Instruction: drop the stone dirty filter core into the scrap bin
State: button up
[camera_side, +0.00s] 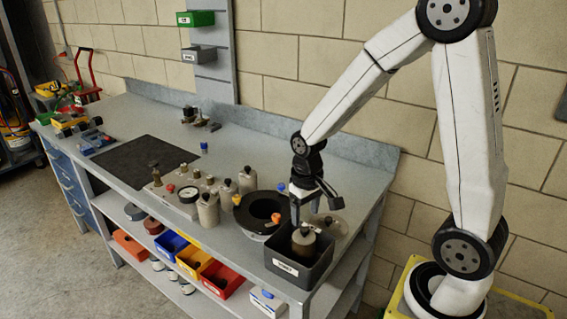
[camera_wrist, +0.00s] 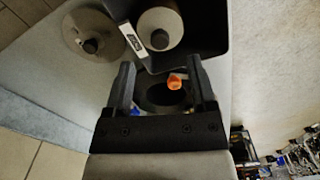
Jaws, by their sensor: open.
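The stone-coloured dirty filter core (camera_side: 304,242), with a dark knob on top, stands in the dark grey scrap bin (camera_side: 296,277) at the bench's right end. In the wrist view the core (camera_wrist: 160,29) shows from above inside the bin (camera_wrist: 207,25), with its white label at the wall. My gripper (camera_side: 314,202) is above the bin's back side, apart from the core. In the wrist view my gripper (camera_wrist: 165,78) has its two fingers spread with nothing held between them. The core's lower part is hidden by the bin wall.
A black round housing (camera_side: 247,212) with orange and blue knobs stands left of the bin. A round lid (camera_side: 331,226) with a dark knob lies behind the bin. Several grey canisters and a gauge (camera_side: 188,194) stand further left. A dark mat (camera_side: 145,162) is clear.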

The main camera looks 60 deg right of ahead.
notch_tip(320, 180, up, 8)
jog(key=shift+f, duration=0.2)
dwell(0.3)
jog(key=shift+f, duration=0.1)
dwell(0.4)
jog(key=s+a+f+n+t, duration=0.2)
jog(key=s+a+f+n, duration=0.1)
jog(key=a+f, duration=0.3)
jog(key=shift+s+a+f+t, duration=0.15)
jog(key=shift+s+f+t, duration=0.15)
jog(key=shift+s+f, duration=0.1)
dwell(1.5)
